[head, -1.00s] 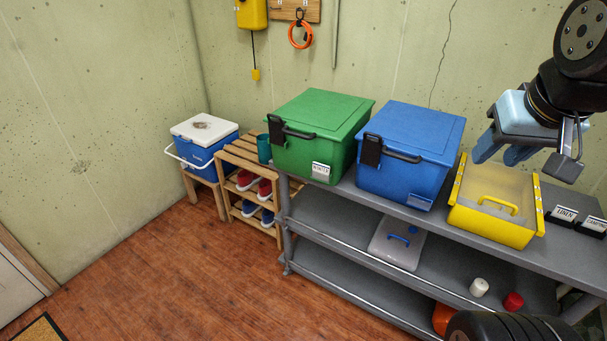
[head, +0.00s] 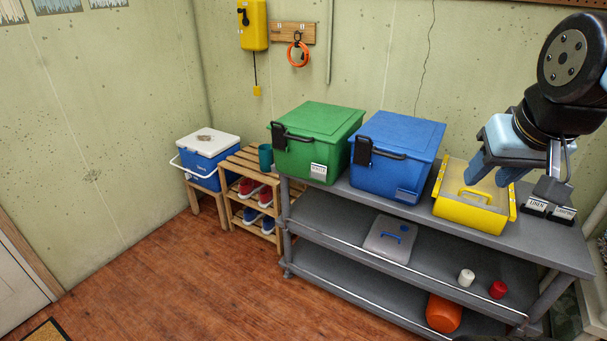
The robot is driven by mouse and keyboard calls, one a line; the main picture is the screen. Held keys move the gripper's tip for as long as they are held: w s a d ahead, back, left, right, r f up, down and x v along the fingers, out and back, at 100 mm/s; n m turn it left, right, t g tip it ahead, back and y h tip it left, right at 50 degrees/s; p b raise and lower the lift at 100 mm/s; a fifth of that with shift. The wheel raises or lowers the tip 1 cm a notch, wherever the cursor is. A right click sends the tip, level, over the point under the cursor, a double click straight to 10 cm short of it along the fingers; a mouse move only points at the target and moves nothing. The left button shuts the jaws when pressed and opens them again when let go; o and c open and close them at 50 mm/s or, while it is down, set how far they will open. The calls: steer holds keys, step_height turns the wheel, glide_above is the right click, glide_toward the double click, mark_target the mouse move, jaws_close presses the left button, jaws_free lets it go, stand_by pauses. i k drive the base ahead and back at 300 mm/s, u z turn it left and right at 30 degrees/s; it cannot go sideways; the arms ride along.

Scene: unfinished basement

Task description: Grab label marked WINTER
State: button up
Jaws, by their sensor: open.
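The WINTER label (head: 318,172) is a small white card on the lower front right of the green lidded box (head: 318,130). The green box stands at the left end of the grey shelf's top. My gripper (head: 490,177) is open and empty, with light blue fingers pointing down. It appears over or in front of the yellow bin at the right, well to the right of the WINTER label. Two other labels, one reading LINEN (head: 537,205) and another (head: 563,213) partly legible, stand in black holders on the shelf top at the right.
A blue lidded box (head: 408,135) stands between the green box and the yellow bin (head: 470,213). A teal cup (head: 265,157) stands on the wooden rack left of the green box. Lower shelves hold a grey lidded container (head: 390,238), small jars and an orange object.

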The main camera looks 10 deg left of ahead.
mark_target(321, 169)
steer(key=z, duration=0.2)
steer(key=i, duration=0.95)
steer(key=u, duration=0.1)
